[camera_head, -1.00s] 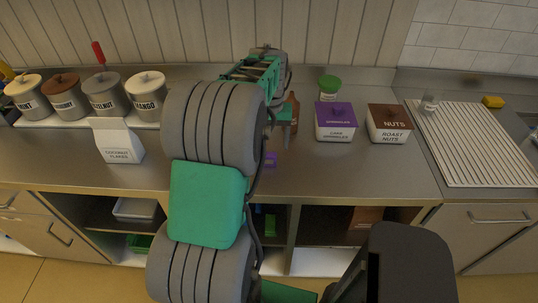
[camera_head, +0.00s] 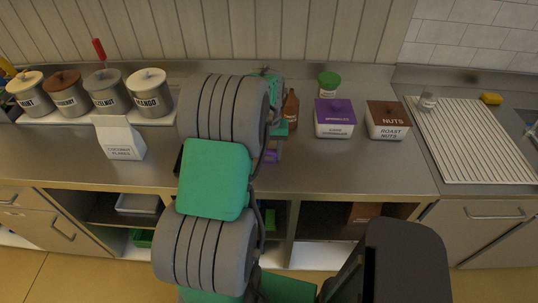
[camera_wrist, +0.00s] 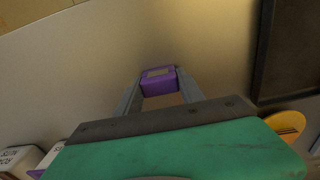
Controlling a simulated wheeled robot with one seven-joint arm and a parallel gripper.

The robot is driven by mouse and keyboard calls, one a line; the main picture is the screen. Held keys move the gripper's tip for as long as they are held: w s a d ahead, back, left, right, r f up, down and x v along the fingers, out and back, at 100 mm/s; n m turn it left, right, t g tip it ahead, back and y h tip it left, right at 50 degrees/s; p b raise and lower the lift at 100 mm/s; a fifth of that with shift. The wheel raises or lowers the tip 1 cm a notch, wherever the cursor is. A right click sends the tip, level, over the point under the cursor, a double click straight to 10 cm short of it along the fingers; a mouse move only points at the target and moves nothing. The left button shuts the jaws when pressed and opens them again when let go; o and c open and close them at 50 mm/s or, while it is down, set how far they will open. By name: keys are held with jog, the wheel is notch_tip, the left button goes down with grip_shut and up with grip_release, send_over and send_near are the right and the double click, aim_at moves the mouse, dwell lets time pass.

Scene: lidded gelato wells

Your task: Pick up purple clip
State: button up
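The purple clip (camera_head: 270,157) is at the counter's front part, right of my arm and partly covered by it. In the wrist view the purple clip (camera_wrist: 158,80) appears between the tips of the two grey fingers of my gripper (camera_wrist: 160,84), with a paler patch on its top. The fingers stand apart, one on each side of the clip. I cannot make out firm contact. In the head view my gripper (camera_head: 278,134) is low over the counter by the clip, mostly hidden behind my arm.
A brown bottle (camera_head: 291,108) stands close behind my gripper. Right of it are a purple-lidded box (camera_head: 334,128), a nuts box (camera_head: 388,130) and a green-lidded jar (camera_head: 328,90). A coconut flakes bag (camera_head: 121,138) and lidded wells (camera_head: 151,98) are left. Counter front right is clear.

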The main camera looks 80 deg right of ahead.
jog(key=c, duration=0.8)
jog(key=shift+o, duration=0.2)
jog(key=shift+r, duration=0.6)
jog(key=s+a+r+b, duration=0.4)
jog(key=s+a+r, duration=0.3)
jog(key=s+r, duration=0.5)
jog(key=shift+a, duration=0.2)
